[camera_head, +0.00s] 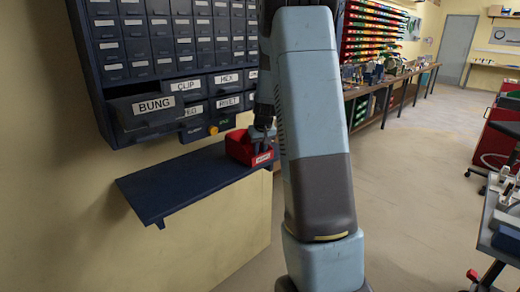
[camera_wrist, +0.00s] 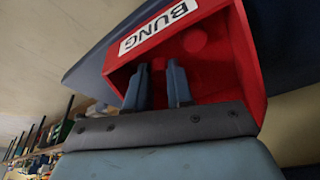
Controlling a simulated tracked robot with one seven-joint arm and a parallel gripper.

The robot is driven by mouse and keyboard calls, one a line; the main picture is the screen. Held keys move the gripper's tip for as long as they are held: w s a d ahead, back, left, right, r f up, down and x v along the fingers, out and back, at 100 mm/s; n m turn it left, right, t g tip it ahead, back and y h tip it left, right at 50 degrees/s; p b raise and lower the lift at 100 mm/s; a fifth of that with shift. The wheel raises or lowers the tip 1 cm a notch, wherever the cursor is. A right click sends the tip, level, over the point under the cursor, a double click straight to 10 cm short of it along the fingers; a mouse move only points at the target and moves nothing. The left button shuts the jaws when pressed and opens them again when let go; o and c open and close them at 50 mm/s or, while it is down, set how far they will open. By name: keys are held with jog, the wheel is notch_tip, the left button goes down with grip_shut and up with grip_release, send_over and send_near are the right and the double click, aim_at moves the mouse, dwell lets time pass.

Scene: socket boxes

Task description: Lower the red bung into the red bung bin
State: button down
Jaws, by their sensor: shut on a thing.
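The red bin (camera_head: 238,148) stands at the right end of the dark blue shelf. Its front label reads BUNG in the wrist view (camera_wrist: 118,62). My gripper (camera_head: 262,132) points down into the bin's open top. In the wrist view its two fingers (camera_wrist: 158,66) are inside the bin's opening, with a narrow gap between them. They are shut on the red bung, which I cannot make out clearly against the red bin. A round red shape (camera_wrist: 194,40) shows inside the bin beyond the fingertips; I cannot tell whether it is a bung.
The shelf (camera_head: 165,187) is bare left of the bin. Above it hangs a dark blue drawer cabinet (camera_head: 118,62), with a BUNG drawer (camera_head: 150,108) jutting out. A long workbench (camera_head: 395,80) runs along the wall behind. My arm blocks part of the view right of the bin.

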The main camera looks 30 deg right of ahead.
jog(key=c, duration=0.9)
grip_release()
jog(key=shift+r, duration=0.1)
jog(key=v, duration=1.3)
jog(key=shift+s+r, duration=0.15)
jog(key=shift+r, duration=0.15)
jog(key=s+a+r+t, duration=0.1)
jog(key=s+a+r, duration=0.3)
jog(key=s+a, duration=0.25)
jog(key=s+a+r, duration=0.3)
jog(key=s+a, duration=0.2)
jog(key=s, duration=0.3)
jog(key=shift+n+t+y, duration=0.3)
jog(key=shift+n+t, duration=0.3)
jog(key=shift+n, duration=0.3)
jog(key=s+a, duration=0.2)
jog(key=s, duration=0.3)
jog(key=s+a+f, duration=0.1)
jog(key=s+a, duration=0.2)
jog(key=s, duration=0.3)
jog(key=s+a, duration=0.2)
jog(key=s, duration=0.4)
jog(key=shift+s+a+f, duration=0.2)
jog(key=shift+a, duration=0.05)
